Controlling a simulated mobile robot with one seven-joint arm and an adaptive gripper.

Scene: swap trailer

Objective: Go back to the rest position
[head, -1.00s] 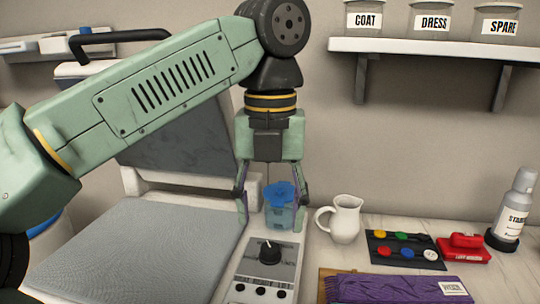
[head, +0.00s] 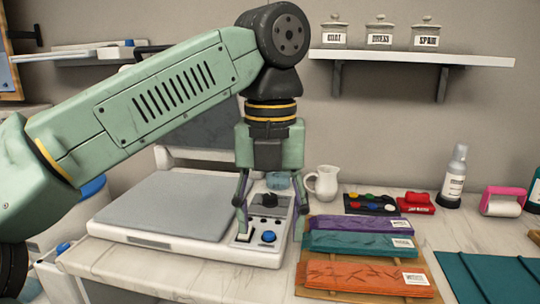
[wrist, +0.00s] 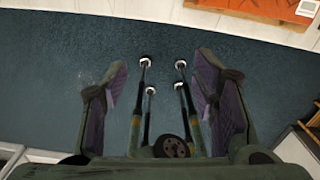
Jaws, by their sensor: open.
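My gripper (head: 270,222) hangs pointing down in the head view, its fingers spread with nothing between them. In the wrist view my gripper (wrist: 160,88) is also open and empty, above the dark blue-green floor (wrist: 60,80). The counter edge (wrist: 240,25) crosses the top of that view, so the gripper is out in front of the counter. A small blue see-through cup (head: 278,181) stands on the counter behind the gripper, apart from it and partly hidden.
A press with a grey platen (head: 170,205) and a control panel (head: 262,247) stands on the counter. Right of it are a white jug (head: 322,182), a paint palette (head: 371,203), a board with packets (head: 360,243) and a spray bottle (head: 454,178). Jars (head: 379,33) line the shelf.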

